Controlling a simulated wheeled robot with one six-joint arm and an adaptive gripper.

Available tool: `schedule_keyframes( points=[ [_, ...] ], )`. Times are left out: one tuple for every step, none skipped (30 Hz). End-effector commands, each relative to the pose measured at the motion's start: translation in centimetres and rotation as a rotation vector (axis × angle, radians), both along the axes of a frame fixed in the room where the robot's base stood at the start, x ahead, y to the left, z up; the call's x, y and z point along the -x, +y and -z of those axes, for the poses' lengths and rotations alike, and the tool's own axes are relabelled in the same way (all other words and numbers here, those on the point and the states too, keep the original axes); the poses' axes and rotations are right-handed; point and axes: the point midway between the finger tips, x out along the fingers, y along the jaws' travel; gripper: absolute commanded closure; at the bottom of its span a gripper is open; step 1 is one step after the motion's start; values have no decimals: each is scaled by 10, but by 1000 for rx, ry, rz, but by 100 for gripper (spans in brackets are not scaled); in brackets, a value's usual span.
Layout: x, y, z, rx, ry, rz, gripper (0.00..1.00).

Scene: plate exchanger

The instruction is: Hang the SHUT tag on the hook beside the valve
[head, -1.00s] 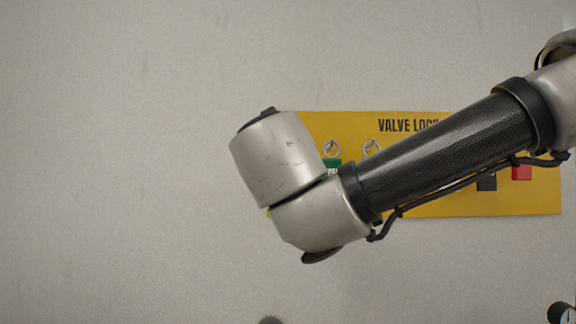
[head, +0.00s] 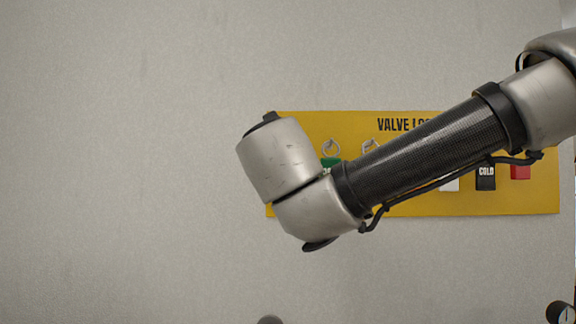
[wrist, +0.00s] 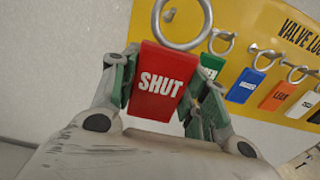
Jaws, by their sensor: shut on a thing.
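The red SHUT tag (wrist: 161,84) is between the fingers of my gripper (wrist: 160,95) in the wrist view. The gripper is shut on it, one finger at each side. The tag's white lettering faces the camera and a metal ring (wrist: 188,18) stands at its top. In the head view my arm covers part of the yellow valve lock board (head: 420,204); my gripper and the SHUT tag do not show there. The valve and the hook beside it cannot be made out in either view.
The board carries several tags on hooks: a green one (wrist: 211,64), a blue one (wrist: 243,86), an orange one (wrist: 277,97), a white one (wrist: 303,105), a black COLD one (head: 486,177) and a red one (head: 520,172). The wall (head: 120,150) left of the board is bare.

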Motion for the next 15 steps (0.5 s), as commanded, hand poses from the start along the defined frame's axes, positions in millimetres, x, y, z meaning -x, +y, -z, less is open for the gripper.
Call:
schedule_keyframes(
  points=[
    [-2, 0, 0, 0, 0, 1, 77],
    [-3, 0, 0, 0, 0, 1, 77],
    [-4, 0, 0, 0, 0, 1, 77],
    [-5, 0, 0, 0, 0, 1, 77],
    [-6, 0, 0, 0, 0, 1, 77],
    [-7, 0, 0, 0, 1, 1, 77],
    [-8, 0, 0, 0, 1, 1, 77],
    [-9, 0, 0, 0, 1, 1, 77],
    [-11, -1, 0, 0, 1, 1, 77],
    [-12, -1, 0, 0, 1, 1, 77],
    [-13, -1, 0, 0, 1, 1, 77],
    [-14, -1, 0, 0, 1, 1, 77],
    [-15, -1, 0, 1, 1, 1, 77],
    [-16, -1, 0, 1, 1, 1, 77],
    [-17, -1, 0, 1, 0, 1, 77]
  ],
)
